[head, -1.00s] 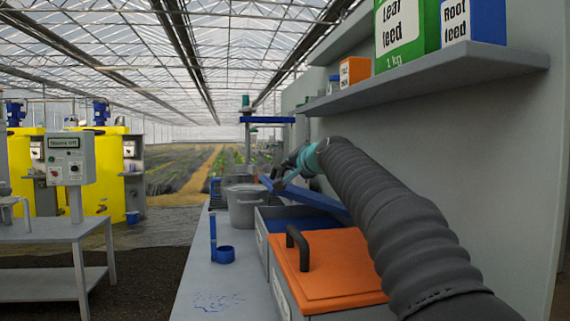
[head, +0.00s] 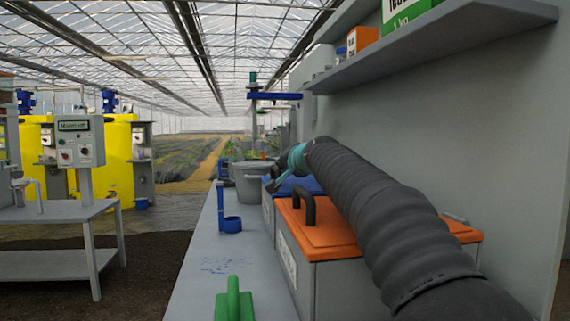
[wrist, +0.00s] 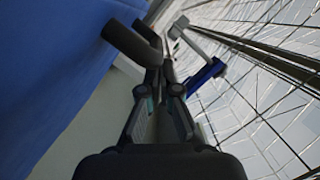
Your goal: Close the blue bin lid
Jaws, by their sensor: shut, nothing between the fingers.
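The blue bin lid (head: 297,187) is behind the orange-lidded bin, partly hidden by my arm. It looks lowered, about level with the bin top; I cannot tell whether a small gap is left. In the wrist view the lid (wrist: 48,62) fills the left side as a broad blue surface, with its dark bar handle (wrist: 132,42) close to my fingertips. My gripper (head: 273,185) is shut and empty at the lid's left side. In the wrist view my gripper's fingers (wrist: 163,84) are together; contact with the lid is unclear.
The orange-lidded bin (head: 320,240) stands nearer, under my arm. A shelf (head: 440,55) overhangs at right.

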